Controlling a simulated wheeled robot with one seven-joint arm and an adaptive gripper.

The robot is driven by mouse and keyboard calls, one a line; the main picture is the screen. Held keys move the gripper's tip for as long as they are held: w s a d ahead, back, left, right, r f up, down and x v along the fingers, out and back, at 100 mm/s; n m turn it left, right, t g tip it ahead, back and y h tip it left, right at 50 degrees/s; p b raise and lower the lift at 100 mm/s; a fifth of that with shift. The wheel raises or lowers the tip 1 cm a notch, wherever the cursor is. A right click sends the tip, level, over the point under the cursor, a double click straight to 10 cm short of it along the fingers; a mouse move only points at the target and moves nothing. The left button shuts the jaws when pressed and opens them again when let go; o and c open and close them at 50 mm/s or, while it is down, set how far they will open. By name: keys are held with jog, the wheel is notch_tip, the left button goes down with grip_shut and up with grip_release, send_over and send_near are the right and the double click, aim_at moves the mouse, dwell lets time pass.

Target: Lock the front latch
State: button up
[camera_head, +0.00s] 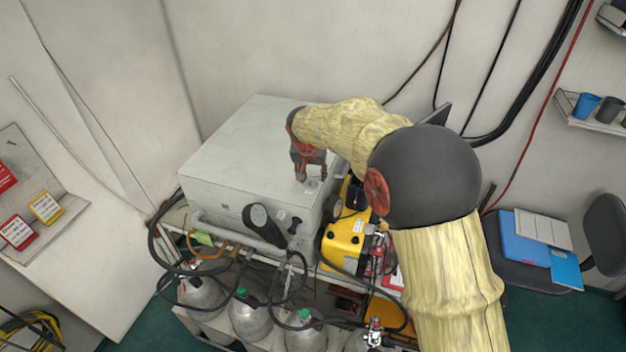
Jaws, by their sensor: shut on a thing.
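A pale grey case (235,145) with a closed lid sits on a shelf unit. A small pale metal piece, which looks like the latch (313,187), is at the top right edge of the case. My gripper (306,178), red and dark, points down at this edge and is shut on that piece. The fingertips cover part of it, so I cannot tell whether it is locked.
A yellow device (343,243) stands close to the case's right side, under my arm. Hoses and several grey cylinders (250,317) fill the space below. A blue folder (524,238) lies on a chair at right. The wall behind is close.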

jog(key=shift+a+m+h+b, duration=0.15)
jog(key=shift+m+h+b, duration=0.25)
jog(key=shift+m+b, duration=0.45)
jog(key=o, duration=1)
jog(key=shift+o, duration=0.9)
jog(key=v, duration=1.2)
jog(key=shift+w, duration=0.2)
